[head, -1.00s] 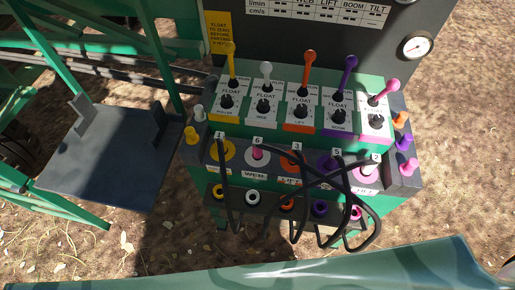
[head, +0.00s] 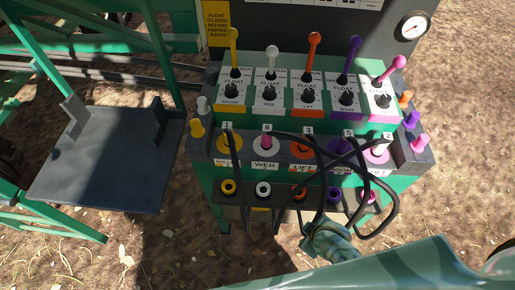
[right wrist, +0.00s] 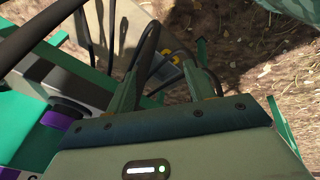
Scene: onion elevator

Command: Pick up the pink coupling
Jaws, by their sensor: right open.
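Pink plugs show in the head view: one (head: 266,142) in the white-ringed WEB socket numbered 6, and another (head: 420,144) on the grey side holder at the right. The pink-ringed socket (head: 376,155) numbered 2 is partly covered by black hoses. A pink port (head: 368,196) sits in the lower row. My right gripper (head: 322,238) is below the front of the panel, beneath the lower ports, apart from the pink plugs. In the right wrist view its fingers (right wrist: 162,72) are spread, with no pink part between them. My left gripper is out of view.
Black hoses (head: 395,215) loop in front of the panel, close to my right gripper. Coloured levers (head: 314,42) stand above the sockets. A grey tray (head: 105,165) lies at the left. A purple collar (right wrist: 70,108) is close by in the right wrist view.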

